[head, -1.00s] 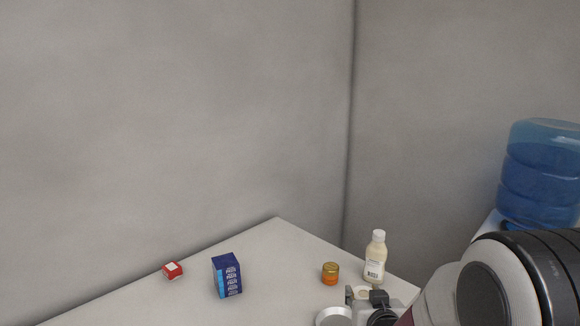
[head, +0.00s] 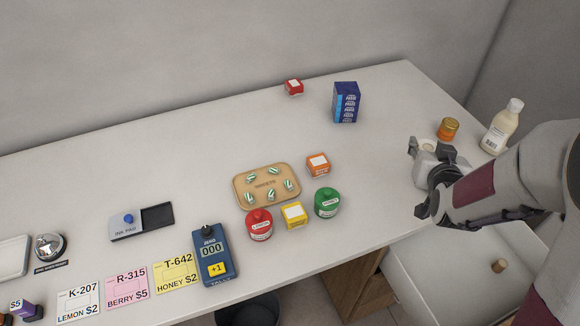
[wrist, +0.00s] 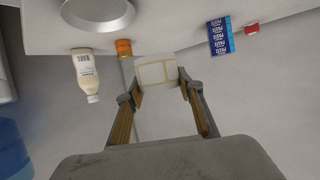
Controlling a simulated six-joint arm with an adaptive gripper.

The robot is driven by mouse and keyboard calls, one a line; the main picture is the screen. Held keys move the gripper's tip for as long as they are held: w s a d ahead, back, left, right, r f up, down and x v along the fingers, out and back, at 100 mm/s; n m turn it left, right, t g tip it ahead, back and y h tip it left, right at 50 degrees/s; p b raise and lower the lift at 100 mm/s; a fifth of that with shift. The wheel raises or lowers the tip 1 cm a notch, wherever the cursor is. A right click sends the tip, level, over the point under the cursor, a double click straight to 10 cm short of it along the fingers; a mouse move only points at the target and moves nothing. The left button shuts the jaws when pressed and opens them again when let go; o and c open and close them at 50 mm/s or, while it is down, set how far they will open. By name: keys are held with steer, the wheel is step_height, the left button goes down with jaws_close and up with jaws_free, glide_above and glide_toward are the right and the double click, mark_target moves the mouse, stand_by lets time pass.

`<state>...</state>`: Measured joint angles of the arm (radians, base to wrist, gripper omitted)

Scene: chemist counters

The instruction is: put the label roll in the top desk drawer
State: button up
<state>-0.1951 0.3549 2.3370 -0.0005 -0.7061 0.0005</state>
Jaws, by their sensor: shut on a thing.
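My gripper (head: 432,150) is over the far right end of the desk, near the orange jar. In the wrist view its two fingers (wrist: 158,84) are shut on a pale cream thing with tan lines, the label roll (wrist: 156,71). In the head view a cream round face (head: 428,146) shows at the fingers, and the rest is hidden by the gripper.
The orange jar (head: 448,129) and white bottle (head: 502,126) stand close to my gripper. A blue box (head: 346,102) and red box (head: 293,87) are farther back. A wooden tray (head: 239,190), small coloured containers and a blue counter device (head: 217,258) occupy the middle.

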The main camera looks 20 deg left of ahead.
steer(key=s+a+f+n+g+y, duration=0.1)
steer(key=s+a+n+y, duration=0.15)
steer(key=a, duration=0.95)
steer(key=s+a+f+n+g+y, duration=0.15)
steer(key=s+a, duration=0.25)
steer(key=a, duration=0.9)
steer(key=r+n+g+y, duration=0.1)
steer(key=n+g+y, duration=0.2)
steer(key=n+y, duration=0.2)
glide_above(211, 186)
steer(key=shift+f, duration=0.1)
steer(key=shift+f, duration=3.05)
steer(key=shift+f, duration=1.85)
steer(key=shift+f, duration=0.15)
